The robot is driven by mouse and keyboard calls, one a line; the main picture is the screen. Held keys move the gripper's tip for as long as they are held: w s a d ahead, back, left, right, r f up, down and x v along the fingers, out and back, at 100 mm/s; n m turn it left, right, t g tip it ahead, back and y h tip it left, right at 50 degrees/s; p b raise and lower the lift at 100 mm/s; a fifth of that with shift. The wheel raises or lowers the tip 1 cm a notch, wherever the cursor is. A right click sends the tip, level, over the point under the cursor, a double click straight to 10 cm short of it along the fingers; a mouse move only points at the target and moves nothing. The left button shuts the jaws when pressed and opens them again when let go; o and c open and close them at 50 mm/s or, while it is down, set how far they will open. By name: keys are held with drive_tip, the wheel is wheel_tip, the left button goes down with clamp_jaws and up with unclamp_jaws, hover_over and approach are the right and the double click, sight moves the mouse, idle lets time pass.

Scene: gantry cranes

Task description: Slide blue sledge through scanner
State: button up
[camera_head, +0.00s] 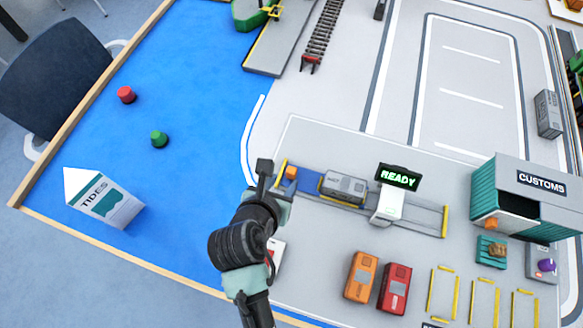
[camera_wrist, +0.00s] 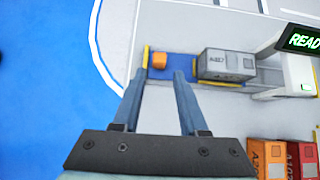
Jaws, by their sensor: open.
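The blue sledge (camera_head: 309,182) sits at the left end of a rail track with yellow edges. It carries a grey container (camera_head: 344,187) and has an orange block (camera_head: 291,172) at its left end. The scanner (camera_head: 388,205) is a white arch over the track, right of the container, with a green "READY" sign (camera_head: 398,177). My gripper (camera_head: 266,172) is open and empty, just left of the orange block in the head view. In the wrist view my fingertips (camera_wrist: 159,73) point toward the sledge (camera_wrist: 172,74), just below the orange block (camera_wrist: 160,60). Their height above it is unclear.
A teal customs building (camera_head: 525,195) is at the right. The right part of the track (camera_head: 425,220) beyond the scanner looks clear. A "TIDES" carton (camera_head: 104,200) stands on the blue area left.

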sight(291, 170)
drive_tip(key=b+x, duration=0.1)
drive_tip(key=x, duration=0.8)
drive_tip(key=shift+w, duration=0.1)
clamp_jaws()
idle(1.2)
